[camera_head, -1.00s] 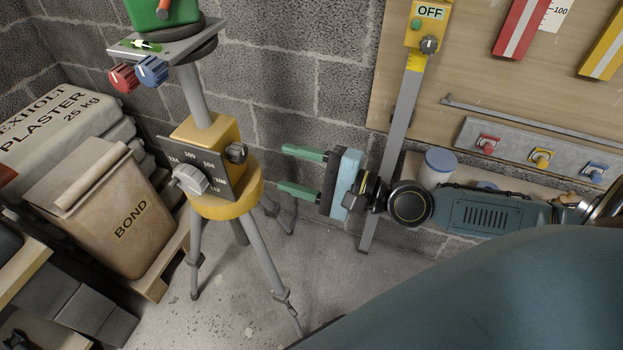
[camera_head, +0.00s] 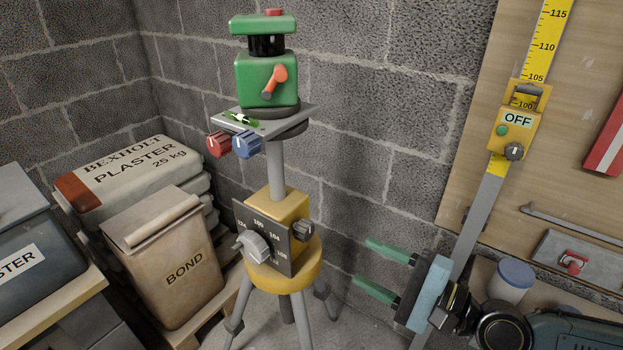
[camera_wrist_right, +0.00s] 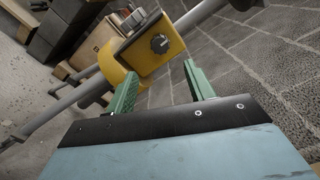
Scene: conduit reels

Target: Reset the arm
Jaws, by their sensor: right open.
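My right gripper (camera_head: 378,268) shows at the lower right of the head view, with its two green fingers apart and nothing between them. It points left toward the tripod and is clear of it. In the right wrist view the open fingers (camera_wrist_right: 160,88) point toward the tripod's yellow body (camera_wrist_right: 150,50) with a black knob. The tripod (camera_head: 277,265) stands upright in the head view, with a grey dial on a dark plate and a green instrument (camera_head: 262,82) on top. My left gripper is not in view.
A grey post with a yellow OFF box (camera_head: 515,125) stands behind my right gripper, before a wooden board. A BOND bag (camera_head: 165,265) and plaster sacks (camera_head: 130,165) are at the left. A white tub with a blue lid (camera_head: 512,282) is near my right wrist.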

